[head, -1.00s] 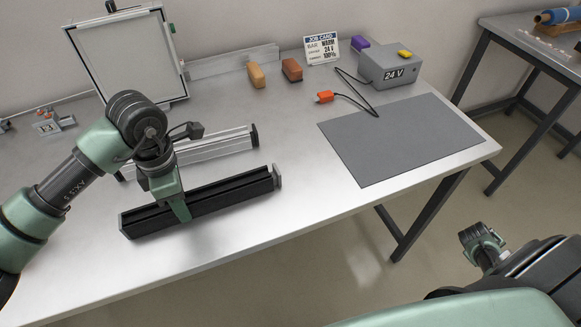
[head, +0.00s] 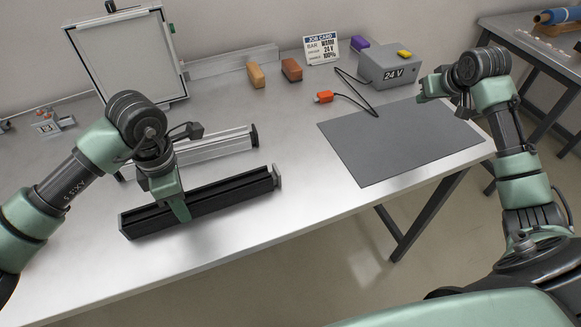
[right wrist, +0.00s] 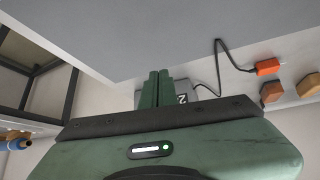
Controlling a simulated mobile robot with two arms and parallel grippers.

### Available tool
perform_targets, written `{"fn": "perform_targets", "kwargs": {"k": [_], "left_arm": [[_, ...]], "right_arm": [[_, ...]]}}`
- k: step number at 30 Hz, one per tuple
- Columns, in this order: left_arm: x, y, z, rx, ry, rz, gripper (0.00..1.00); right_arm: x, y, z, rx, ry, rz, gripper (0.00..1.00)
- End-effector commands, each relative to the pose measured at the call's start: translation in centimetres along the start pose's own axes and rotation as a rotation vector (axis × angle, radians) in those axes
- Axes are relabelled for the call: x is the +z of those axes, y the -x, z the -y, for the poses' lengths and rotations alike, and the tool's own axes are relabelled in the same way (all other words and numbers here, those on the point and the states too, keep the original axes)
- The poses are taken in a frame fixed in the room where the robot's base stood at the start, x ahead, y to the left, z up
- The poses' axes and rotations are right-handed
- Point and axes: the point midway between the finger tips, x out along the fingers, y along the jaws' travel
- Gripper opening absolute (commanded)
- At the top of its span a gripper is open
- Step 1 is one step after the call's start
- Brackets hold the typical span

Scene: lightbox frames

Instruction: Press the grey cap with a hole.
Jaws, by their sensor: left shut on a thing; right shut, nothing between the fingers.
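A dark bar (head: 228,198) lies on the bench at the front left. A grey cap (head: 277,175) sits at its right end; whether it has a hole is too small to tell. My left gripper (head: 180,208) comes down from above and is shut on the dark bar, left of its middle. A silver bar (head: 215,147) with a black end cap (head: 254,135) lies behind it. My right gripper (head: 424,92) is shut and empty above the back right of the grey mat, far from the grey cap. Its closed fingers show in the right wrist view (right wrist: 157,88).
A grey 24 V box (head: 388,68) with a yellow button (head: 405,53) stands just left of my right gripper. Its cable runs to an orange plug (head: 324,97). The grey mat (head: 390,145) is bare. Orange and brown blocks stand at the back.

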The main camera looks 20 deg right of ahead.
Motion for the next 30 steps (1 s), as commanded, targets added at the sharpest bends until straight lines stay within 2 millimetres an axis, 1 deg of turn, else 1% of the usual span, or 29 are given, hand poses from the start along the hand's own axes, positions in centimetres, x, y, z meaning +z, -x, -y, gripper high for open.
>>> {"fn": "perform_targets", "kwargs": {"k": [1,2,3,5,6,9,12,15,18,30], "left_arm": [[0.0,0.0,0.0,0.0,0.0,0.0,0.0],[0.0,0.0,0.0,0.0,0.0,0.0,0.0],[0.0,0.0,0.0,0.0,0.0,0.0,0.0],[0.0,0.0,0.0,0.0,0.0,0.0,0.0],[0.0,0.0,0.0,0.0,0.0,0.0,0.0],[0.0,0.0,0.0,0.0,0.0,0.0,0.0],[0.0,0.0,0.0,0.0,0.0,0.0,0.0],[0.0,0.0,0.0,0.0,0.0,0.0,0.0],[0.0,0.0,0.0,0.0,0.0,0.0,0.0],[0.0,0.0,0.0,0.0,0.001,0.0,0.0]], "right_arm": [[0.2,1.0,4.4,-0.095,0.018,0.004,0.0],[0.6,1.7,7.0,-0.154,0.024,0.013,0.0],[1.2,2.8,10.2,-0.228,0.037,0.03,0.0],[2.6,4.5,14.6,-0.332,0.058,0.064,0.0],[3.6,5.7,17.1,-0.394,0.073,0.09,0.0],[6.4,8.6,22.2,-0.521,0.113,0.158,0.0],[8.7,11.0,25.3,-0.607,0.147,0.216,0.0],[10.2,12.4,27.0,-0.656,0.168,0.255,0.0],[10.9,13.1,27.7,-0.676,0.177,0.273,0.0],[11.0,12.9,27.9,-0.679,0.177,0.275,0.0]]}}
